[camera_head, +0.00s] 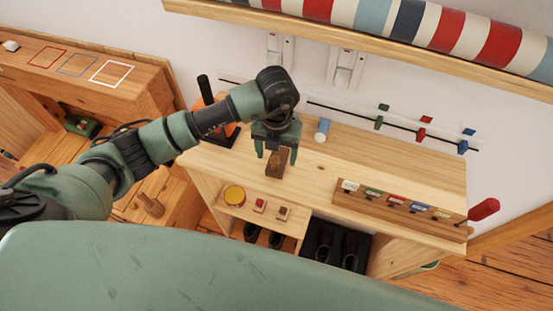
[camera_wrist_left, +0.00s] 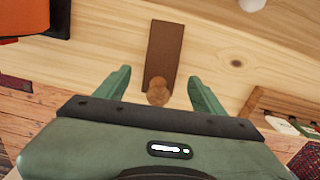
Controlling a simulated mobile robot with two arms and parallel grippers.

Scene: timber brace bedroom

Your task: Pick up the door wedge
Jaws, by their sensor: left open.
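The door wedge appears to be the brown wooden piece (camera_head: 277,164) on the light wooden bench top. In the left wrist view it is a long dark brown block (camera_wrist_left: 163,50), with a lighter rounded end (camera_wrist_left: 158,92) toward my gripper. My left gripper (camera_head: 276,155) points down at it from above, with its jaws open. In the left wrist view the fingers (camera_wrist_left: 163,88) stand apart on either side of the block's near end, with gaps on both sides. I cannot tell the exact height of the fingertips. My right gripper is not in view.
The bench top (camera_head: 400,165) also holds a white and blue cylinder (camera_head: 322,130), an orange and black object (camera_head: 217,122) and a rack (camera_head: 400,208) with coloured tags. A rail (camera_head: 400,128) with coloured pieces runs behind. A yellow-topped tin (camera_head: 235,195) sits on the lower shelf.

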